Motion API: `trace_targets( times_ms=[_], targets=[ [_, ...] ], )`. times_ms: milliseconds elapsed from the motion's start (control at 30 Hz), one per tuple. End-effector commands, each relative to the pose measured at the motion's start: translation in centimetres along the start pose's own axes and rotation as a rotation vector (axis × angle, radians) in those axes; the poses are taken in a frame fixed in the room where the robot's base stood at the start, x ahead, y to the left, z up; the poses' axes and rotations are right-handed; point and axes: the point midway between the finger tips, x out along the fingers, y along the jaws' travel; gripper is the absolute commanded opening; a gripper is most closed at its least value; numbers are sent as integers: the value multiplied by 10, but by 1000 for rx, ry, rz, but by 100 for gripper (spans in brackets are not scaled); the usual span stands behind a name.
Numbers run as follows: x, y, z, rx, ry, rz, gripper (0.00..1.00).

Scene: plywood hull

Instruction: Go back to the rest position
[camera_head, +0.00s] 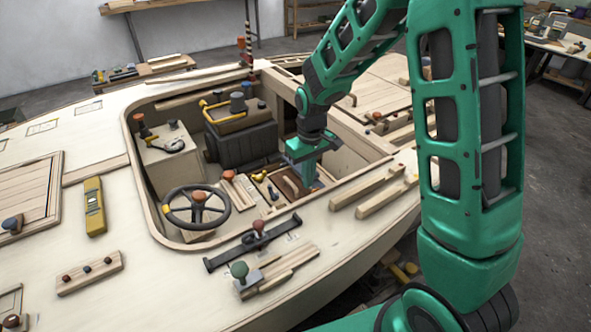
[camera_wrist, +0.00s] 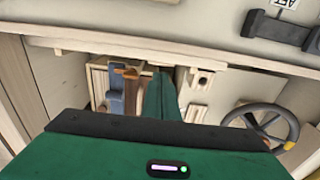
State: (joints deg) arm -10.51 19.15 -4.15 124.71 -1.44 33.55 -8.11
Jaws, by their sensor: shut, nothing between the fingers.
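My gripper (camera_head: 307,178) points down into the cockpit opening of the plywood hull (camera_head: 330,240), at the opening's right side. Its fingers are shut with nothing seen between them. In the wrist view the green fingers (camera_wrist: 160,97) reach down beside a small wooden box (camera_wrist: 98,75) with blue and brown items at it. I cannot tell whether the fingertips touch anything there. My green arm bends over the right part of the hull.
A steering wheel (camera_head: 196,207) stands left of my gripper, with a dark engine block (camera_head: 243,145) behind. Two wooden strips (camera_head: 381,196), a black bar with a knob (camera_head: 252,243) and a yellow level (camera_head: 95,206) lie on the deck.

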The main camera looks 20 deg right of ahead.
Motion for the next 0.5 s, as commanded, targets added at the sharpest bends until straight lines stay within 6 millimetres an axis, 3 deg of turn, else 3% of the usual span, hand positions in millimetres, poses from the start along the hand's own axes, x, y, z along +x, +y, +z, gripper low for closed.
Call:
trace_targets(
  times_ms=[267, 367, 500],
  targets=[
    [-16, 13, 12, 38, 1, 9, 0],
    [-36, 32, 33, 99, 0, 20, 0],
    [-71, 61, 76, 212, -5, 36, 0]
  ],
)
